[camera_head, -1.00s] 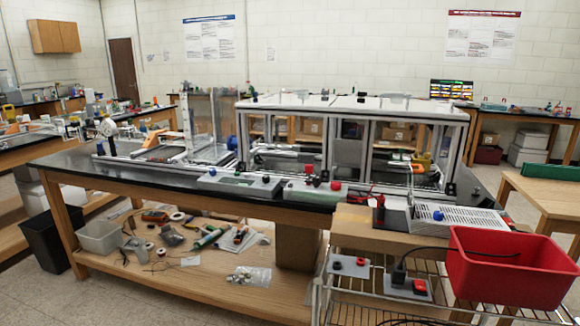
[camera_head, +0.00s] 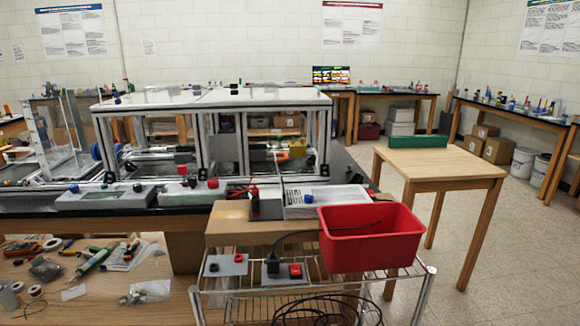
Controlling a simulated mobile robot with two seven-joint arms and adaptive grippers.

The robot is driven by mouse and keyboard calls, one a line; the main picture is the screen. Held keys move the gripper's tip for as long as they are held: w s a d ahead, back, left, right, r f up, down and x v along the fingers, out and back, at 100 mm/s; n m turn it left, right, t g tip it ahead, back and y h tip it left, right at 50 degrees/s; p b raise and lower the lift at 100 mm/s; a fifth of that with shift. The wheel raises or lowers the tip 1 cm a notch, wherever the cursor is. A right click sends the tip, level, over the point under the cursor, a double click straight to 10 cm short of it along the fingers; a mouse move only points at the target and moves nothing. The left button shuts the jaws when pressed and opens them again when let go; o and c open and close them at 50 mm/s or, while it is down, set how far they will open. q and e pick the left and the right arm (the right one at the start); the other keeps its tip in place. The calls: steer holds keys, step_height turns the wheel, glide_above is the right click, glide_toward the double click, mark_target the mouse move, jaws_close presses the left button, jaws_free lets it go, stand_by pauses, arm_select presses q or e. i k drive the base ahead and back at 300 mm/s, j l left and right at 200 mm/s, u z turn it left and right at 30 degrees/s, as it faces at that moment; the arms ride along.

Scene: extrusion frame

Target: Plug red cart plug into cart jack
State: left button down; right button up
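A wire cart (camera_head: 428,280) stands in front of the bench. On it lie two small grey plates. The left plate (camera_head: 227,267) carries a dark round fitting (camera_head: 214,267) and a small reddish one (camera_head: 238,258). The right plate (camera_head: 284,279) carries a red block (camera_head: 295,270) and a black upright plug-like piece (camera_head: 273,266). A black cable (camera_head: 300,234) runs from this black piece up toward the red bin. I cannot tell which red part is the cart plug or which fitting is the cart jack. Neither gripper is in view.
A red bin (camera_head: 370,245) covers the cart's right side. Black cable (camera_head: 320,312) lies coiled below. A white vented box (camera_head: 325,198) sits behind on the bench's wooden end, near the framed enclosure (camera_head: 215,100). A wooden table (camera_head: 440,168) stands right; floor beside the cart is clear.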

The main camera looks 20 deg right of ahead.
mark_target(256, 191)
steer(key=i+l, duration=0.1)
steer(key=l, duration=0.55)
steer(key=i+l, duration=0.1)
steer(key=l, duration=0.55)
